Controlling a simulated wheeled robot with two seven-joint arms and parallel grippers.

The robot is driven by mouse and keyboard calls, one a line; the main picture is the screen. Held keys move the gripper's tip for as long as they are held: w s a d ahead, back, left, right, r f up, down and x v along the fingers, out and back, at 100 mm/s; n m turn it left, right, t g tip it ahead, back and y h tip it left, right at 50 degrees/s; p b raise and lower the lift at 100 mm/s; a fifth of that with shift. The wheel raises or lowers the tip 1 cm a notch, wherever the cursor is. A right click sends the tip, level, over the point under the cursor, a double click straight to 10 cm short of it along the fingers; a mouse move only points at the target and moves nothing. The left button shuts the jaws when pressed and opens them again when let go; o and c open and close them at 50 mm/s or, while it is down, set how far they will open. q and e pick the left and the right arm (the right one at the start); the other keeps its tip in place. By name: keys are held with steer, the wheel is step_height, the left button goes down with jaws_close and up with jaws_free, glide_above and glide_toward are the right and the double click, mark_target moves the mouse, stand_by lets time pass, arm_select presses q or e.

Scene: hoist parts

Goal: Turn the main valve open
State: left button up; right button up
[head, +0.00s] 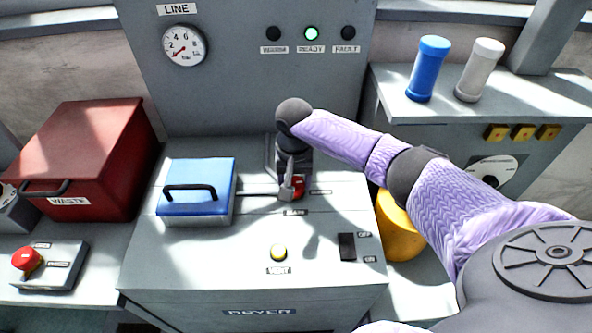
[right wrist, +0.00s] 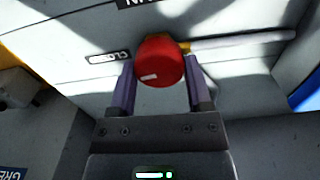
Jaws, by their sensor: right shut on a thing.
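The main valve's red handle (head: 299,186) sits on the dryer's grey top, to the right of the blue-lidded box. In the right wrist view the red handle (right wrist: 160,68) has a white mark on its face. A label (right wrist: 108,57) that seems to read "CLOSED" lies to its left, and a pale pipe (right wrist: 240,42) runs off to the right. My right gripper (head: 289,185) reaches down over the valve. Its two fingers (right wrist: 161,75) are on either side of the red handle, shut on it. My left gripper is not in view.
A blue-lidded box (head: 197,183) with a black handle stands left of the valve. A red waste bin (head: 85,150) is at left.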

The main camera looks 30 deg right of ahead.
steer(key=shift+r+n+p, duration=0.35)
steer(key=shift+n+p, duration=0.55)
steer(key=shift+p, duration=0.25)
steer(key=n, duration=0.1)
steer(key=n+p, duration=0.1)
steer(key=shift+a+f+n, duration=0.1)
steer(key=shift+f+n, duration=0.15)
steer(key=shift+n, duration=0.15)
steer(key=n, duration=0.2)
steer(key=shift+n+p, duration=0.3)
steer(key=shift+p, duration=0.1)
steer(key=n, duration=0.2)
steer(key=shift+n, duration=0.4)
steer(key=n+p, duration=0.1)
steer(key=n, duration=0.3)
steer(key=shift+a, duration=0.1)
steer(key=shift+n, duration=1)
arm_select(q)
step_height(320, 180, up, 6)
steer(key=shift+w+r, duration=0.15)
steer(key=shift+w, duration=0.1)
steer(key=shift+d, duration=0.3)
arm_select(e)
steer(key=shift+n, duration=0.3)
